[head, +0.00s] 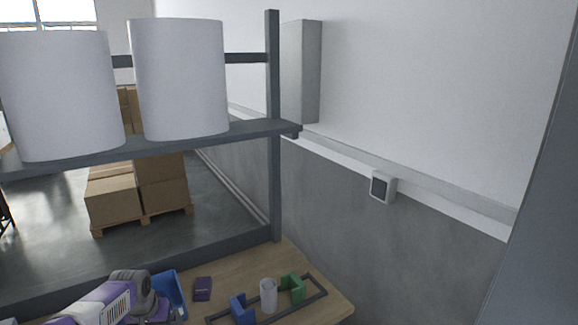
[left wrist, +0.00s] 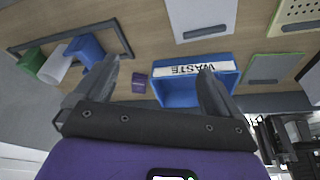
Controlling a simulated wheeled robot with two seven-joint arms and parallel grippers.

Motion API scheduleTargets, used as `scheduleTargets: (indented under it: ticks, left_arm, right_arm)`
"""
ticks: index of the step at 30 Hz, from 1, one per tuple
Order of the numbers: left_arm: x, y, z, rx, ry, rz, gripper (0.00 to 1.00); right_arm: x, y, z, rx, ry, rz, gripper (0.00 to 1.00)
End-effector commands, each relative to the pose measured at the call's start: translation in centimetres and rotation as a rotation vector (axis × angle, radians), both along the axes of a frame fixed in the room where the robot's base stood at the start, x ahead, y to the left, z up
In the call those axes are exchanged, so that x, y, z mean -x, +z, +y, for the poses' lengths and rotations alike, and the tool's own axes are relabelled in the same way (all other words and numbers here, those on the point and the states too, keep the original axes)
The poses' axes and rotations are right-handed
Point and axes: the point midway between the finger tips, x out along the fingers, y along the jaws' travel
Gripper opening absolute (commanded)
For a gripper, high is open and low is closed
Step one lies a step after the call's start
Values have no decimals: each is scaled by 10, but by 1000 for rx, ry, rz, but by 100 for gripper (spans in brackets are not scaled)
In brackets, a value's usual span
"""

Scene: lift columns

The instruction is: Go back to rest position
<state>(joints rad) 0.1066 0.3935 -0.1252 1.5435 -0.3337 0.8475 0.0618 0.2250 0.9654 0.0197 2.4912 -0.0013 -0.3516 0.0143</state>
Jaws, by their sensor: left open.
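My left gripper (left wrist: 158,72) is open and empty in the left wrist view, its two dark fingers spread apart. Between and beyond the fingers are the blue waste bin (left wrist: 195,95) and a small purple block (left wrist: 139,82) on the wooden table. In the head view my left arm (head: 105,303) reaches in at the bottom left, over the table beside the blue bin (head: 172,290). The gripper's fingertips are hard to make out there. My right gripper is in neither view.
A dark frame (head: 318,292) on the table holds a blue block (head: 242,309), a white cylinder (head: 268,295) and a green block (head: 292,288). A shelf (head: 180,142) with two white cylinders stands above. Grey-white panels (left wrist: 202,15) lie beside the bin. A wall borders the right.

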Motion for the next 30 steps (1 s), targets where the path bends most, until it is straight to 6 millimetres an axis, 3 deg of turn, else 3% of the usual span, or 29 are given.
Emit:
scheduleTargets:
  ticks: [1,8,14,17,21,25,30]
  left_arm:
    - [2,-20,-11,17,-15,19,97]
    - [10,-87,-51,89,-56,47,97]
    - [38,-160,-98,176,-79,85,97]
    - [68,-205,-131,235,-81,116,97]
    - [127,-261,-176,316,-62,166,97]
    - [188,-294,-210,370,-28,215,97]
    - [269,-313,-241,409,22,281,97]
  right_arm:
    - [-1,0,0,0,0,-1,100]
    - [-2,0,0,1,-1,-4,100]
    - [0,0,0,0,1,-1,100]
    - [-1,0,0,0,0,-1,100]
    - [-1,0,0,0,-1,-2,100]
    - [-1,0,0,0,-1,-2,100]
    - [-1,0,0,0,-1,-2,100]
